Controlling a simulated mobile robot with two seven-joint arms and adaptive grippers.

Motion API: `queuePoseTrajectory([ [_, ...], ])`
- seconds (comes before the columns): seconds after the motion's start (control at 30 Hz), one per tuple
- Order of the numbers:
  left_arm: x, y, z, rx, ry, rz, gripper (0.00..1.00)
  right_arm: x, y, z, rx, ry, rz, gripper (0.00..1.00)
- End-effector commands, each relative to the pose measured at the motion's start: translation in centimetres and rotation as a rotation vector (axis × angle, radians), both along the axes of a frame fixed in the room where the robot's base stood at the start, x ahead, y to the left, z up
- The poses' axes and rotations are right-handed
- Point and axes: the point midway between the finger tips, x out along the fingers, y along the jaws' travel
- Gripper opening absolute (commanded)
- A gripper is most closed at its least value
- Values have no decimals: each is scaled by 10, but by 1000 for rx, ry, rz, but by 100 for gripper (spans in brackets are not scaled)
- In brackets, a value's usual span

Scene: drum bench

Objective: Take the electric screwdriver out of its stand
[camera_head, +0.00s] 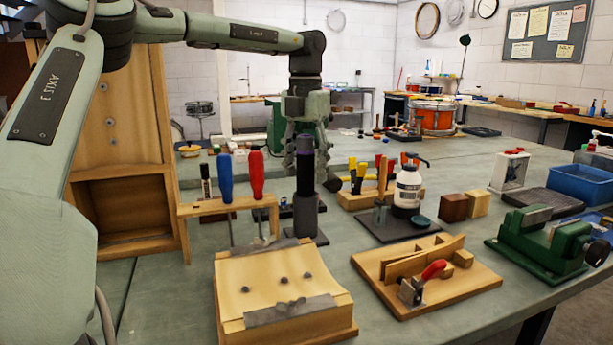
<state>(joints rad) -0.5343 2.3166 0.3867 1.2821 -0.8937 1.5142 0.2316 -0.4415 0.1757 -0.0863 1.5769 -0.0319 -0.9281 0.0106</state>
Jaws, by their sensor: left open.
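The electric screwdriver (305,175), a dark upright cylinder with a purplish top, stands in a grey stand (306,216) with a square base near the middle of the bench. My left gripper (306,158) points down from above with open fingers. In the picture its fingers lie to the left and right of the screwdriver's upper end. I cannot tell whether they touch it. The screwdriver's lower part is hidden inside the stand. My right gripper is not in view.
A wooden rack (205,208) with blue and red screwdrivers stands close on the left. A wooden block (260,285) lies in front. A white bottle (407,188), a board with a red-handled tool (465,283) and a green vise (545,240) are to the right.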

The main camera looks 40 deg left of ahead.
Motion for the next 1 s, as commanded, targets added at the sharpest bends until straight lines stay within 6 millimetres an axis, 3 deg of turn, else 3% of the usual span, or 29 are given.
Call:
queuePoseTrajectory([
  [0.13, 0, 0, -21, -2, 1, 0, 55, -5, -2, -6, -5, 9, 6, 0],
  [0.37, 0, 0, -24, -1, -2, 2, 55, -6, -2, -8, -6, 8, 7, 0],
  [0.8, 0, 0, -24, -1, -1, 2, 2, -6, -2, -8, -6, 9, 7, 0],
  [1.0, 1, 0, -23, 0, -3, 2, 0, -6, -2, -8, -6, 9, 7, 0],
])
